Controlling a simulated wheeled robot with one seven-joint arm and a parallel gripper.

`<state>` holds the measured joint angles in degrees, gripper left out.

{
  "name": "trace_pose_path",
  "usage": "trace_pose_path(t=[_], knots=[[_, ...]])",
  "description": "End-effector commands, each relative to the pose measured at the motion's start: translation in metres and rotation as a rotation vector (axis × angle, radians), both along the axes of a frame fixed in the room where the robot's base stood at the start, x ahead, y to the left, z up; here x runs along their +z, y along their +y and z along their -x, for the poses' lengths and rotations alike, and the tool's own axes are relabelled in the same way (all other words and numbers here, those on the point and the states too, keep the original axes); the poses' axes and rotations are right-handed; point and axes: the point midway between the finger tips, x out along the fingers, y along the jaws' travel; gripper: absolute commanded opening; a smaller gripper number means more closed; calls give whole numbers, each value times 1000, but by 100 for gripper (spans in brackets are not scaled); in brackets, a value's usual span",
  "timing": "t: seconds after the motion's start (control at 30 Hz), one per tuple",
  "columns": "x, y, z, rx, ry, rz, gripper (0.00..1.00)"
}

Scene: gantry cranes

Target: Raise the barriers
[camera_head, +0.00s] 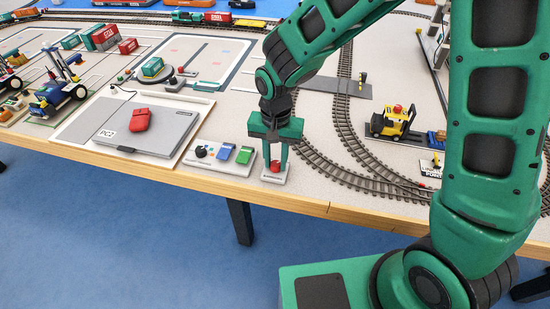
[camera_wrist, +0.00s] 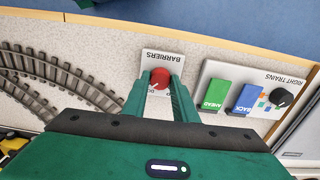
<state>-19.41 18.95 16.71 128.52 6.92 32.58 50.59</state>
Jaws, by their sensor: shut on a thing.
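The white BARRIERS panel (camera_wrist: 165,58) with a round red knob (camera_wrist: 159,76) lies near the table's front edge. My gripper (camera_wrist: 158,86) reaches down over the panel, its two fingers shut on the red knob, one on each side. The fingers hide part of the panel's lower lettering. In the head view my gripper (camera_head: 276,163) stands upright over the same panel (camera_head: 273,179), with the red knob (camera_head: 275,167) between its fingertips. A small yellow-and-black post (camera_head: 362,81) stands by the grey road crossing the tracks; whether a barrier arm is raised there, I cannot tell.
The RIGHT TRAINS panel (camera_head: 222,158) with a black knob, blue and green switches sits close to the left of my gripper. Curved tracks (camera_head: 340,170) and a yellow forklift (camera_head: 394,123) are to the right.

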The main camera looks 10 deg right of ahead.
Motion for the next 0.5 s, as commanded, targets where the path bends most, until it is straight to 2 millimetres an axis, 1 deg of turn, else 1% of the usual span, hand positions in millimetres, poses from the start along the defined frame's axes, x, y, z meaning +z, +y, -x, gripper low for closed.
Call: trace_pose_path(t=[0.27,0.5], knots=[[1,2,-1,152,-3,-4,3],[1,3,-1,370,-4,-5,3]])
